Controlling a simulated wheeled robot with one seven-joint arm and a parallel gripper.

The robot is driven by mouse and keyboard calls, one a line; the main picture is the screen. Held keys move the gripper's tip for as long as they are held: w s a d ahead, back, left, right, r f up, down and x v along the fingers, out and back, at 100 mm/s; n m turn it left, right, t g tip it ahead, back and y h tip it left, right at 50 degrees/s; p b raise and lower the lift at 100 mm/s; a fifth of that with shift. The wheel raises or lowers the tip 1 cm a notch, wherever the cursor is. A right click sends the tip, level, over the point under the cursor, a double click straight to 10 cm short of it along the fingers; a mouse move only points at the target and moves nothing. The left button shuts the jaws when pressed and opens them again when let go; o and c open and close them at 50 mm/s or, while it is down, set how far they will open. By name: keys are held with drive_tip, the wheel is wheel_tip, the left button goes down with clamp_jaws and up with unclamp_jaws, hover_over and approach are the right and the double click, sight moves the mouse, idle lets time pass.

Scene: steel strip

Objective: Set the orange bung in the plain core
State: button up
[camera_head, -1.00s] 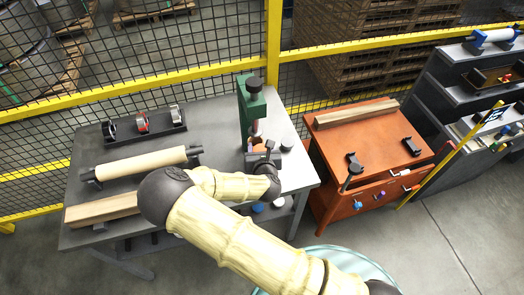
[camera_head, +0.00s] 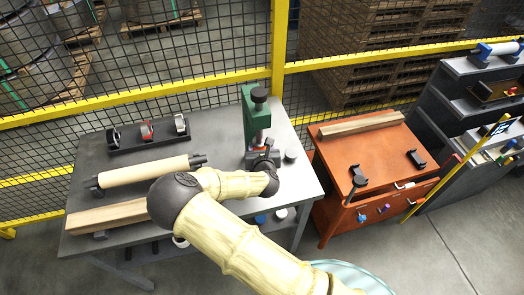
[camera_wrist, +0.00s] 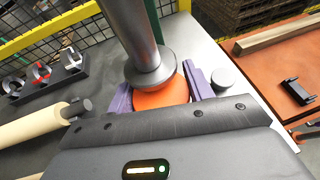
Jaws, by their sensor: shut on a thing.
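The orange bung (camera_wrist: 160,97) shows in the wrist view between the two purple fingers of my gripper (camera_wrist: 160,93), which is shut on it. A grey metal rod with a wide flange (camera_wrist: 148,68) stands over the bung and hides part of it; I cannot tell whether they touch. In the head view my gripper (camera_head: 262,157) is at the foot of the green press (camera_head: 252,118), partly hidden by my wrist. A plain beige core (camera_head: 145,170) lies level on dark end supports on the grey table's left side. It also shows in the wrist view (camera_wrist: 35,132).
A dark rack (camera_head: 148,142) with ring-shaped pieces stands behind the core. A timber beam (camera_head: 105,215) lies in front of it. A small grey cylinder (camera_head: 291,156) stands right of the press. The orange bench (camera_head: 370,160) and grey shelves (camera_head: 440,105) are to the right.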

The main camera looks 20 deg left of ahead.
drive_tip(key=shift+w+a, duration=0.5)
drive_tip(key=shift+w, duration=0.4)
drive_tip(key=shift+w+a+f+b, duration=0.1)
drive_tip(key=shift+w+b, duration=0.05)
drive_tip(key=shift+b, duration=0.2)
drive_tip(key=shift+f+b, duration=0.55)
drive_tip(key=shift+f, duration=0.05)
drive_tip(key=o, duration=1)
drive_tip(key=shift+o, duration=0.2)
drive_tip(key=shift+s, duration=0.2)
